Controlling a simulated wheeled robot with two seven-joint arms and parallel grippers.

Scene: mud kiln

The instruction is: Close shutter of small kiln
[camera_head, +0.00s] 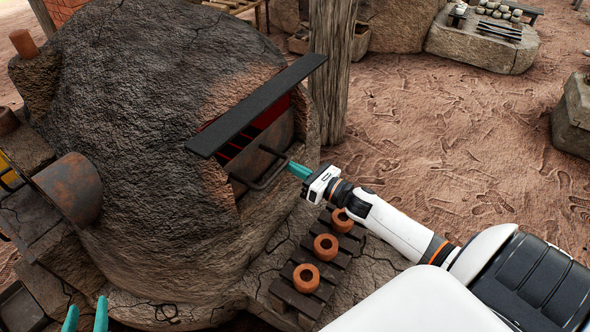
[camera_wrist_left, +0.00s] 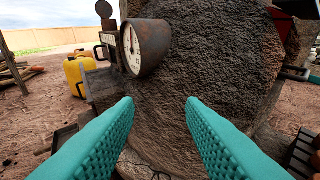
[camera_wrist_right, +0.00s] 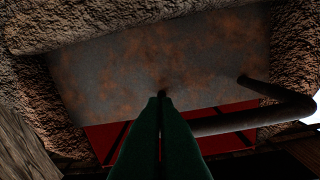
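The small kiln (camera_head: 150,130) is a dark mud dome with an opening on its right side. A rusty metal shutter plate (camera_head: 278,135) with a dark bar handle (camera_head: 262,178) covers part of the opening; red interior shows beside it. In the right wrist view the shutter (camera_wrist_right: 165,65) fills the upper middle, with red along its lower edge and the handle (camera_wrist_right: 245,120) at right. My right gripper (camera_head: 292,167) has its fingers together (camera_wrist_right: 160,100) at one end of the handle; contact is unclear. My left gripper (camera_wrist_left: 160,105) is open and empty, before the kiln wall.
A dark flat slab (camera_head: 258,104) juts out above the opening. Several clay pots (camera_head: 306,278) stand on a slatted rack below it. A wooden post (camera_head: 331,65) rises behind. A rusty gauge (camera_wrist_left: 146,47) sticks out near my left gripper. Open ground lies to the right.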

